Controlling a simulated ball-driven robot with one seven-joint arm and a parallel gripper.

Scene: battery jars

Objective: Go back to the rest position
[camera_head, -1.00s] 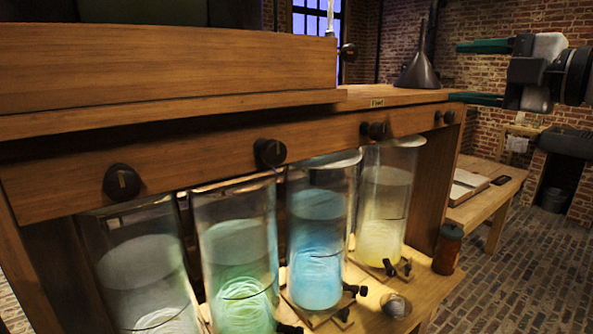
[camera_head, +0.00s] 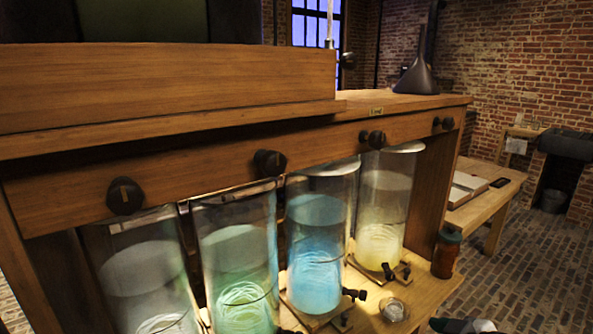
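My gripper is out of view now. A small grey and dark piece at the bottom edge (camera_head: 465,326), right of the middle, may be part of my arm, but too little shows to tell. Several glass jars stand in a row under the wooden bench: a clear pale one (camera_head: 145,280) at left, a green one (camera_head: 238,262), a blue one (camera_head: 316,240) and a yellow one (camera_head: 380,215) at right. Nothing of mine is seen touching them.
Black knobs (camera_head: 270,163) line the wooden beam (camera_head: 200,178) above the jars. A dark funnel (camera_head: 417,77) stands on the bench top. A brown jar (camera_head: 446,254) and a small glass dish (camera_head: 394,309) sit on the lower shelf. Brick floor (camera_head: 530,265) is open at right.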

